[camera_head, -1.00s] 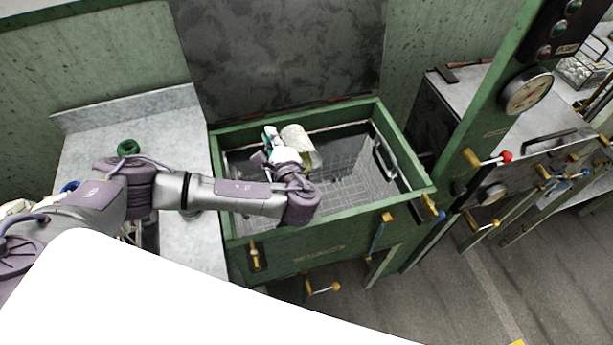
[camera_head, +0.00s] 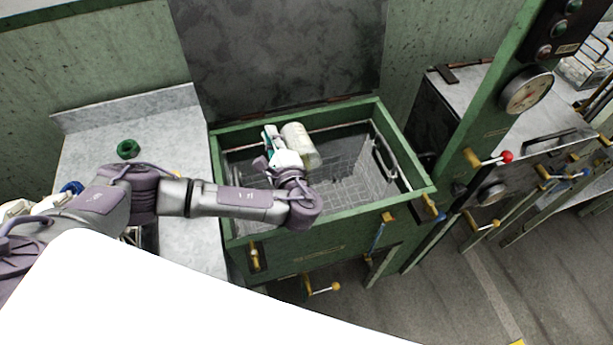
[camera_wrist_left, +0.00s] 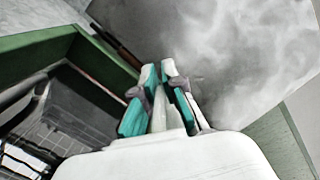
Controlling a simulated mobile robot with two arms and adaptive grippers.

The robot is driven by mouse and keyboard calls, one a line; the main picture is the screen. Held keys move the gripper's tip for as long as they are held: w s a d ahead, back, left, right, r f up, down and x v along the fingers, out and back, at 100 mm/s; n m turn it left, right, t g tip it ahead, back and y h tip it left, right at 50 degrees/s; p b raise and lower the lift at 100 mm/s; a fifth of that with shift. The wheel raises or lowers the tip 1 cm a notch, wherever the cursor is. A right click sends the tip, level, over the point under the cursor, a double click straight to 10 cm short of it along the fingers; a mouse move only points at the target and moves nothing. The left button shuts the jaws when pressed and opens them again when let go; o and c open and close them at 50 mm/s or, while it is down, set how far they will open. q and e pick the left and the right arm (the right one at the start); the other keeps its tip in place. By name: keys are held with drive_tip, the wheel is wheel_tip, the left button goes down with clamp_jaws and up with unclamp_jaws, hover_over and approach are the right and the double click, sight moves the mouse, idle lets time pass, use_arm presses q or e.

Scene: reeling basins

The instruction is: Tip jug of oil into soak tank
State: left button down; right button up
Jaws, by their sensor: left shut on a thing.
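The soak tank (camera_head: 350,213) is an open green-rimmed basin with a wire mesh basket inside. The jug (camera_head: 301,146) is a pale, off-white cylinder, held tilted over the back part of the tank opening. My left gripper (camera_head: 270,140) reaches over the tank from the left, at the jug's left side, and is shut on it. The left gripper's teal-padded fingers (camera_wrist_left: 158,90) also show in the left wrist view, close together; the jug's body cannot be made out there. No oil stream is visible. My right gripper is out of view.
A grey counter (camera_head: 85,155) with a green ring (camera_head: 128,149) stands left of the tank. A dark raised panel (camera_head: 285,50) is behind it. A green post with a gauge (camera_head: 526,91) and a red-knobbed lever (camera_head: 506,157) stand to the right.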

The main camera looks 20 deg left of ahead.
use_arm(q)
drive_tip(key=shift+s+d+r+t+y, duration=0.25)
drive_tip(key=shift+s+r+t+y, duration=0.15)
drive_tip(key=shift+t, duration=0.2)
